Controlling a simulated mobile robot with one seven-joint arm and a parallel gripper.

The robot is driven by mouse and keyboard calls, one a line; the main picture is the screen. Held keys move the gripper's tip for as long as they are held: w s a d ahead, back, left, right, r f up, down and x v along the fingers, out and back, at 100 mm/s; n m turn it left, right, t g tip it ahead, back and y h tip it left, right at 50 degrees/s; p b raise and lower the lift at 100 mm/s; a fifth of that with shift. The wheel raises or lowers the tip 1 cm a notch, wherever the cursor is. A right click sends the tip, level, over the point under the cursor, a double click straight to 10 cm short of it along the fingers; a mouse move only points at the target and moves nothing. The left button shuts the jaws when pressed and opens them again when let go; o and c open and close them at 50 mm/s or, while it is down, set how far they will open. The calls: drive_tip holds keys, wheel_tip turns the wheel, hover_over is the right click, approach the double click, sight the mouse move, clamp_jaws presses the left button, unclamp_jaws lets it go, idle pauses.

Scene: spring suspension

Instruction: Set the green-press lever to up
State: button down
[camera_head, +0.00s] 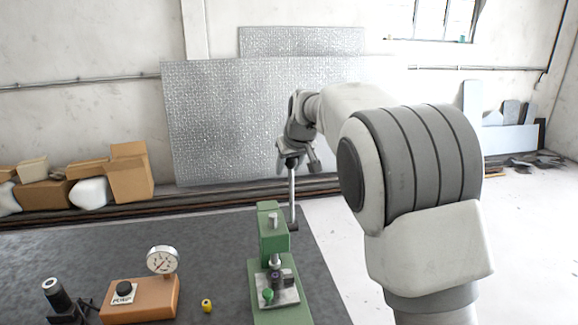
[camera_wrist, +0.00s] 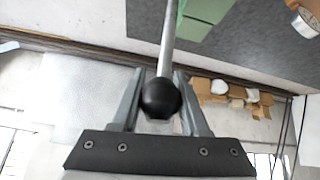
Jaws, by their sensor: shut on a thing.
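The lever's black ball knob (camera_wrist: 161,98) sits between my fingers in the wrist view. My gripper (camera_head: 290,158) is at the top of the lever, shut on it; it also shows in the wrist view (camera_wrist: 160,100).
On the table (camera_head: 225,235) are an orange pump box (camera_head: 145,300) with a gauge (camera_head: 162,261), a yellow piece (camera_head: 207,305) and a black-handled device (camera_head: 60,298). Cardboard boxes (camera_head: 130,175) and metal sheets (camera_head: 240,120) stand by the wall.

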drive_tip(key=shift+s+f, duration=0.1)
drive_tip(key=shift+f, duration=0.5)
drive_tip(key=c, duration=0.8)
unclamp_jaws()
drive_tip(key=o, duration=0.4)
drive_tip(key=shift+w, duration=0.25)
drive_tip(key=b+v, duration=0.1)
drive_tip(key=v, duration=1.7)
drive_tip(key=shift+w+b, duration=0.15)
drive_tip(key=shift+b, duration=0.25)
drive_tip(key=shift+c, duration=0.2)
